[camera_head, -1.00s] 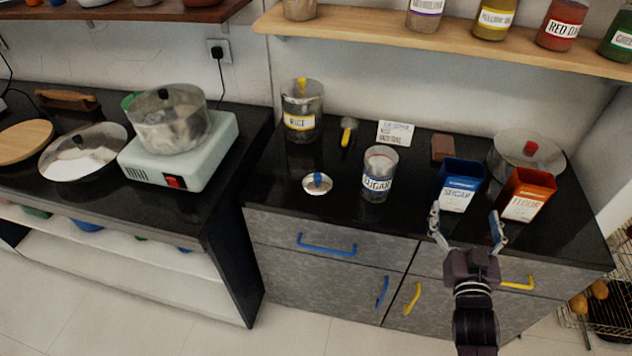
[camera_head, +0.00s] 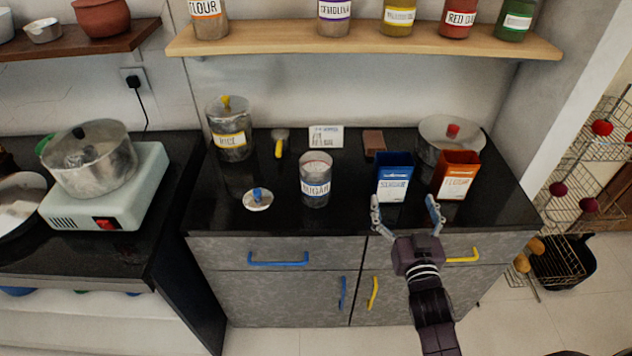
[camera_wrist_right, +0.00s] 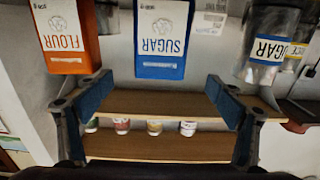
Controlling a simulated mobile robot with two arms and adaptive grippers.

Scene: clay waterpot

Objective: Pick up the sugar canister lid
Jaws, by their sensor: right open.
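The sugar canister lid (camera_head: 257,200) is a round metal disc with a blue knob. It lies on the black counter, left of the open glass sugar canister (camera_head: 316,184). My right gripper (camera_head: 406,208) is open and empty at the counter's front edge, in front of the blue sugar box (camera_head: 394,178) and well to the right of the lid. In the right wrist view the open fingers (camera_wrist_right: 160,100) have nothing between them; the blue sugar box (camera_wrist_right: 162,38) and the sugar canister (camera_wrist_right: 268,45) show there, but I do not see the lid. My left gripper is not in view.
An orange flour box (camera_head: 456,175) stands right of the sugar box. A rice canister (camera_head: 230,130), yellow-handled scoop (camera_head: 279,143), white card (camera_head: 326,137) and pot (camera_head: 450,138) stand or lie behind. A shelf (camera_head: 365,46) with jars hangs above. The counter around the lid is clear.

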